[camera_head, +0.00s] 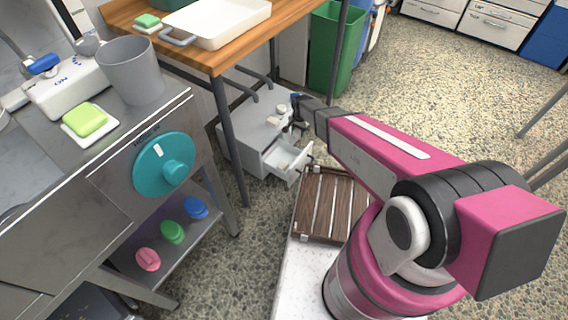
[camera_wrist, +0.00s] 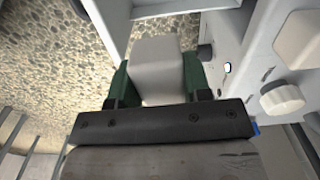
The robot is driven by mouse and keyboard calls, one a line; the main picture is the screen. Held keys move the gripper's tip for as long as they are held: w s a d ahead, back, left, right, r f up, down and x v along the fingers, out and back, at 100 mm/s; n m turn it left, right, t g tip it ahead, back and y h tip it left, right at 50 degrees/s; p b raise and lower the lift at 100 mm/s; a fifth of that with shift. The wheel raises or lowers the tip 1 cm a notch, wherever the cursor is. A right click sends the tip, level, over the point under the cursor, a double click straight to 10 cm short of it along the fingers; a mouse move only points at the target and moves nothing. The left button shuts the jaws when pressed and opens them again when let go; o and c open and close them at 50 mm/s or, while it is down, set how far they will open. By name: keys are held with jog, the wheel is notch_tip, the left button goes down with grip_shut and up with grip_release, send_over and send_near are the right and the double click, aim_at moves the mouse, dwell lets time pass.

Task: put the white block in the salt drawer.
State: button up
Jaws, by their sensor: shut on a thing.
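A white block (camera_wrist: 156,62) sits between the two green fingers of my gripper (camera_wrist: 157,82) in the wrist view, and the fingers are shut on it. In the head view my gripper (camera_head: 297,107) is at the low grey drawer cabinet (camera_head: 240,130), above its top near the right side. The block is too small there to tell clearly from the pale parts around it. One drawer (camera_head: 287,158) of the cabinet is pulled open, below and in front of my gripper, with a pale thing inside. I cannot read a salt label.
A pale knob (camera_wrist: 283,100) and a pale square part (camera_wrist: 301,40) are close right of my gripper. A table leg (camera_head: 230,140) stands left of the cabinet. A slatted wooden rack (camera_head: 322,205) lies before the drawer. Pebbled floor (camera_head: 430,90) is clear to the right.

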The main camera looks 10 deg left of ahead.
send_near(291, 159)
jog(key=shift+m, duration=0.3)
notch_tip(291, 159, down, 7)
jog(key=shift+r, duration=0.1)
dwell(0.3)
jog(key=o, duration=1.1)
notch_tip(291, 159, up, 12)
jog(key=shift+r, duration=0.1)
